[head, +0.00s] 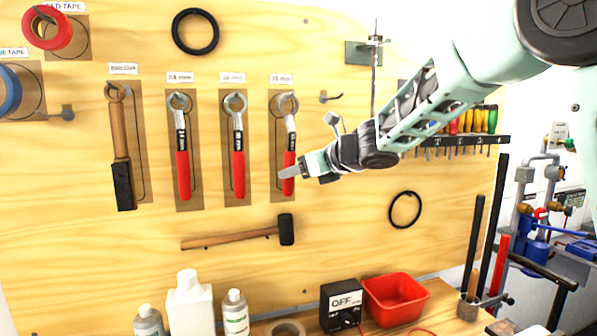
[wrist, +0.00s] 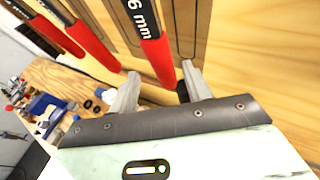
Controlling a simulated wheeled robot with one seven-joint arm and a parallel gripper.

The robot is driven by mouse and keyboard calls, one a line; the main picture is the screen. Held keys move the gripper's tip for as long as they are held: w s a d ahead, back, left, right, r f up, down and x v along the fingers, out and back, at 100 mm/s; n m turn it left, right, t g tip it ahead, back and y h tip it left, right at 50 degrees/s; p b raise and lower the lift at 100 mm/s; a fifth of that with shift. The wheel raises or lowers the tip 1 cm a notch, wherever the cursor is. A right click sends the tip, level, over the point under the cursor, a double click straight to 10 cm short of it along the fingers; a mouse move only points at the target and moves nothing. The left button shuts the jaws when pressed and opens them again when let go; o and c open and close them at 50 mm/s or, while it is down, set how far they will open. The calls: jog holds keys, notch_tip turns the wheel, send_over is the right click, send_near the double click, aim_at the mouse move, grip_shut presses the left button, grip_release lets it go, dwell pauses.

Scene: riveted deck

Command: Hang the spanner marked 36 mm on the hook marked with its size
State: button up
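The spanner with the red handle (head: 290,161) hangs at the right of a row of three, its ring end at the hook under a size label (head: 281,78) too small to read surely. It tilts slightly off its painted outline. In the wrist view its handle (wrist: 157,50) bears "6 mm", with the front of the marking cut off. My gripper (head: 291,173) is at the lower handle; in the wrist view its fingers (wrist: 160,90) are apart, with the handle end between them and gaps beside it. Whether the ring is fully over the hook is unclear.
Two other red-handled spanners (head: 183,160) (head: 238,160) hang close on the left. An empty hook (head: 330,97) is on the right. A mallet (head: 240,237) hangs below.

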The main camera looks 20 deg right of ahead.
jog(key=b+v, duration=0.2)
jog(key=v, duration=1.5)
jog(key=shift+s, duration=0.2)
jog(key=a+f+m+h, duration=0.2)
jog(key=a+f+m, duration=0.4)
jog(key=m, duration=0.6)
jog(key=s+a+f+m+g+h, duration=0.3)
jog(key=s+a+f+m, duration=0.3)
jog(key=f+m, duration=0.45)
jog(key=s+a+f+m+g, duration=0.1)
jog(key=s+f+m+g, duration=0.3)
jog(key=s, duration=0.7)
jog(key=s+a+f+m+g+h, duration=0.1)
jog(key=s+a+f+m+g, duration=0.1)
jog(key=s+f+m+g, duration=0.2)
jog(key=s+f+m, duration=0.3)
jog(key=s+m, duration=0.1)
jog(key=s, duration=0.4)
jog(key=shift+a+f+g+h, duration=0.2)
jog(key=shift+f+g+h, duration=0.05)
jog(key=shift+g+h, duration=0.05)
jog(key=shift+d, duration=0.1)
